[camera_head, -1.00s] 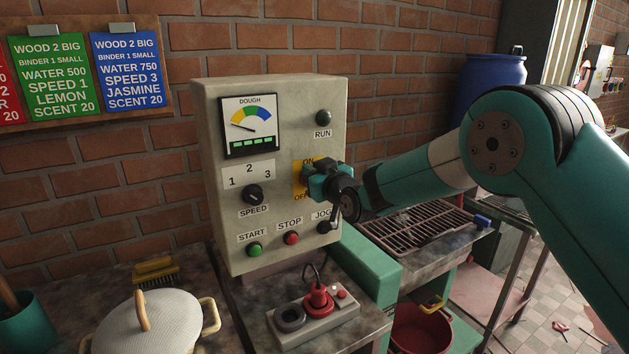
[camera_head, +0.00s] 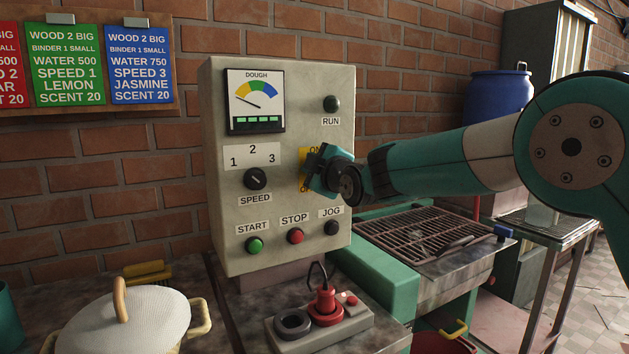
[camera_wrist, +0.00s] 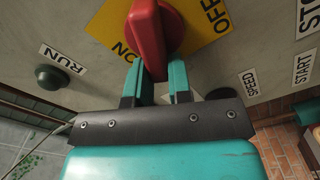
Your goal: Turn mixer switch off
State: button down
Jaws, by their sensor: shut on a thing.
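The mixer control box (camera_head: 215,220) is grey and stands against the brick wall. A yellow plate (camera_head: 304,157) marked ON and OFF sits on its right side, mostly covered by my gripper (camera_head: 318,170). In the wrist view, the red switch handle (camera_wrist: 152,30) stands on the yellow plate (camera_wrist: 200,38), with ON at its left and OFF at its upper right. My gripper (camera_wrist: 155,82) is shut on the handle's near end, one teal finger on each side. The switch is hidden in the head view.
The box also carries a speed knob (camera_head: 255,179), green start button (camera_head: 254,245), red stop button (camera_head: 295,236) and dark jog button (camera_head: 331,228). A power strip (camera_head: 320,325) with a red plug lies below. A lidded pot (camera_head: 125,330) stands at lower left.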

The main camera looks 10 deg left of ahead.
jog(key=n+b, duration=0.1)
jog(key=f+n+b, duration=0.1)
jog(key=n+b, duration=0.1)
jog(key=shift+s+a+f, duration=0.1)
jog(key=shift+s+a, duration=0.05)
jog(key=shift+a, duration=0.05)
jog(key=shift+f+n+b, duration=0.15)
jog(key=shift+n+b, duration=0.6)
jog(key=shift+n, duration=0.45)
jog(key=c, duration=1)
grip_release()
jog(key=shift+c, duration=0.2)
jog(key=shift+d, duration=0.1)
jog(key=b+v, duration=0.3)
jog(key=v, duration=1.4)
jog(key=shift+s, duration=0.2)
